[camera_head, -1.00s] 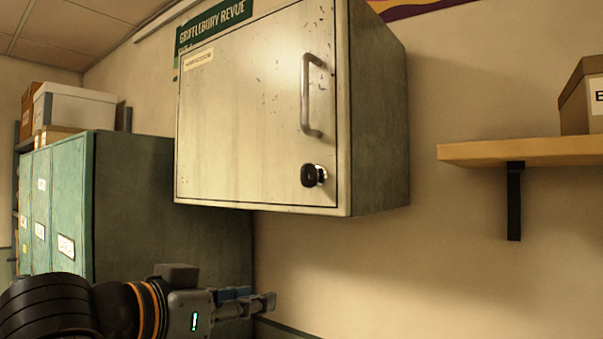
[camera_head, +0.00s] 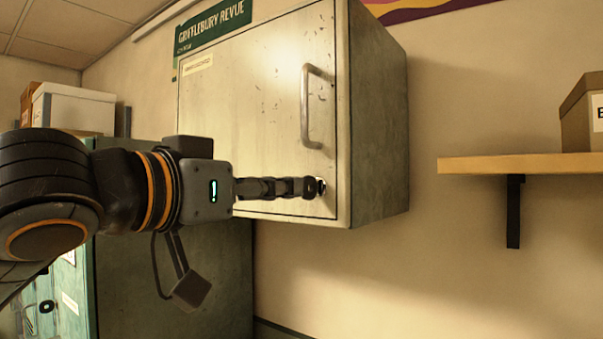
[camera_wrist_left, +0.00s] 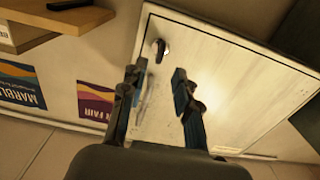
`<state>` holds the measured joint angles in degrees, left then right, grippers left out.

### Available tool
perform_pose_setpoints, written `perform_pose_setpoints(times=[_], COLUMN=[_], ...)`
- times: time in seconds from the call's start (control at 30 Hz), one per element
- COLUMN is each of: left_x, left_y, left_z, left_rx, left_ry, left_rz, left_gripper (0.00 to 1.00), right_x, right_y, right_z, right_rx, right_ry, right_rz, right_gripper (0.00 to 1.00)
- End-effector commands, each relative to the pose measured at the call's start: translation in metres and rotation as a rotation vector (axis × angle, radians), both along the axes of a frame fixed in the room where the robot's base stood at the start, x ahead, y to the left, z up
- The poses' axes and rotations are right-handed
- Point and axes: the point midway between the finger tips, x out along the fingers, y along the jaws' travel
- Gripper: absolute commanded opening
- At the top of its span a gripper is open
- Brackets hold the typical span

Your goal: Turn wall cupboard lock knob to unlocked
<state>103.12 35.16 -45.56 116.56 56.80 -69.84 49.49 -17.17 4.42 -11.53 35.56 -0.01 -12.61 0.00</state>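The wall cupboard (camera_head: 255,100) is pale and worn, with its door shut and a bar handle (camera_head: 308,105). Its black lock knob (camera_head: 315,188) sits below the handle, partly hidden by my fingers in the head view. My left gripper (camera_head: 298,187) is level with the knob, its fingers pointing right towards it. In the left wrist view the gripper (camera_wrist_left: 158,76) is open and empty. The knob (camera_wrist_left: 160,48) shows there just beyond the fingertips, roughly in line with the gap. I cannot tell whether a finger touches it. My right gripper is out of view.
A green cabinet (camera_head: 170,270) with a white box (camera_head: 75,108) on top stands at left. A wooden shelf (camera_head: 520,162) with a box (camera_head: 583,115) is on the wall at right. The wall below the cupboard is clear.

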Motion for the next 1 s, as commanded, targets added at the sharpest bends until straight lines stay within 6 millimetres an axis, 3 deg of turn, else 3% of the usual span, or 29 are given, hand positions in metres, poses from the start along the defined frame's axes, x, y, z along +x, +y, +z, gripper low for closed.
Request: perform_pose_setpoints(times=[0.1,0.3,0.73,0.9,1.0], left_x=[0.02,0.043,0.052,0.051,0.051], left_y=[-0.015,-0.031,-0.037,-0.037,-0.037], left_z=[0.003,0.002,-0.001,0.0,0.0], left_rx=[0.001,0.001,0.0,0.0,0.0], left_ry=[0.003,0.001,-0.001,-0.001,-0.001], left_rz=[-0.001,0.0,0.0,0.0,0.0], left_gripper=[0.31,0.31,0.31,0.0,0.0], right_x=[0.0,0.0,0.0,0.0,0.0], right_y=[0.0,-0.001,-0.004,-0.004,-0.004], right_z=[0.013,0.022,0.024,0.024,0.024], right_rx=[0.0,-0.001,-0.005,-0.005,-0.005], right_ry=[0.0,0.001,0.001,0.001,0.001], right_rz=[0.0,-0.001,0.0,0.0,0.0], right_gripper=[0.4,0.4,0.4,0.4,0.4])
